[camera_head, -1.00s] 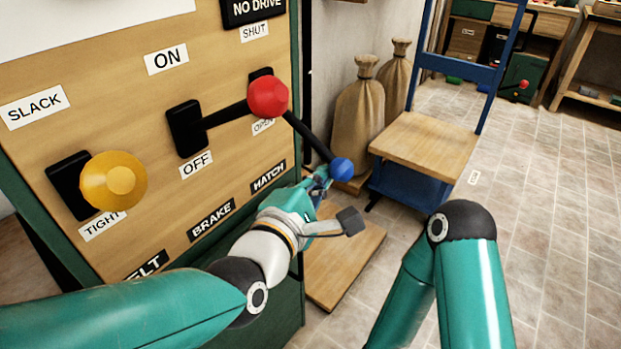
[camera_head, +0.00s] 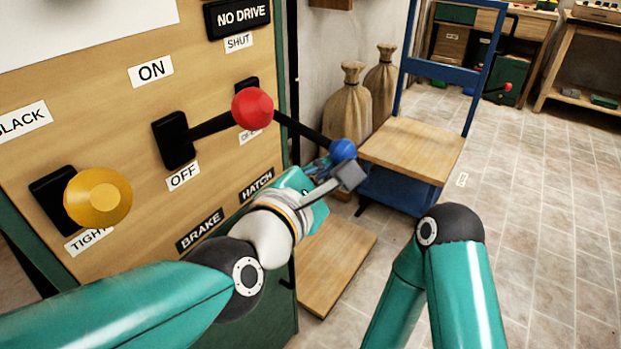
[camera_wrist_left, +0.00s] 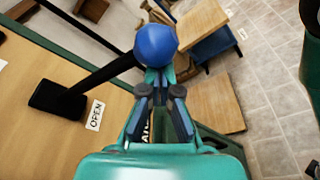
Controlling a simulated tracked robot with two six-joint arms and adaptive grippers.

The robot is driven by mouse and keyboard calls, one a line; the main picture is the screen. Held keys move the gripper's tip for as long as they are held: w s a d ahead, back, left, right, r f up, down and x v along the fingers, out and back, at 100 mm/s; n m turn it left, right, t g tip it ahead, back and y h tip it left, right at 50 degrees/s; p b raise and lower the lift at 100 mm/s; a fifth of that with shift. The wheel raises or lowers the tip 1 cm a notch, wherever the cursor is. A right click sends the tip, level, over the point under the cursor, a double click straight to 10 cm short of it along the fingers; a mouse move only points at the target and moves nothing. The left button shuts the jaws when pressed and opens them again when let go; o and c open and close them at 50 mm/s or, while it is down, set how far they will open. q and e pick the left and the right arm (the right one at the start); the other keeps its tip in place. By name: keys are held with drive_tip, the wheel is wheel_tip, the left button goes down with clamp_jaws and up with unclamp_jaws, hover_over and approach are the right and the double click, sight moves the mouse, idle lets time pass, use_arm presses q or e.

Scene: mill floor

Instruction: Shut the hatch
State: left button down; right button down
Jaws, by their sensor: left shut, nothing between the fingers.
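The hatch lever is a black arm ending in a blue ball knob (camera_head: 343,150), beside the HATCH label (camera_head: 257,186) on the wooden panel. It sticks out from the panel, sloping down to the right in the head view. A SHUT label (camera_head: 239,42) is above its slot and an OPEN label (camera_wrist_left: 95,115) below. My left gripper (camera_head: 326,164) is shut and empty, its fingertips right beneath the knob. In the left wrist view the knob (camera_wrist_left: 156,45) sits just past the fingertips; I cannot tell whether they touch. My right gripper is out of the picture; only its arm shows.
A red-knobbed lever (camera_head: 252,109) and a yellow-knobbed lever (camera_head: 98,197) stick out left of the hatch lever. Sacks (camera_head: 348,105) and a blue-framed trolley (camera_head: 413,146) stand behind. A wooden board (camera_head: 335,262) lies on the floor. Floor to the right is clear.

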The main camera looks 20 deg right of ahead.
use_arm(q)
drive_tip(key=shift+s+d+r+n+p, duration=0.15)
drive_tip(key=shift+r+n+p, duration=0.1)
drive_tip(key=shift+r+n, duration=0.4)
drive_tip(key=shift+s+d+r+n+p, duration=0.1)
drive_tip(key=shift+s+r+n+p, duration=0.2)
drive_tip(key=shift+r, duration=0.6)
drive_tip(key=shift+w, duration=0.15)
drive_tip(key=shift+f, duration=0.1)
drive_tip(key=b, duration=0.3)
approach(332, 150)
wheel_tip(332, 150, down, 3)
drive_tip(key=w+a, duration=0.1)
drive_tip(key=w, duration=0.1)
drive_tip(key=shift+s+a, duration=0.15)
drive_tip(key=shift+a, duration=0.15)
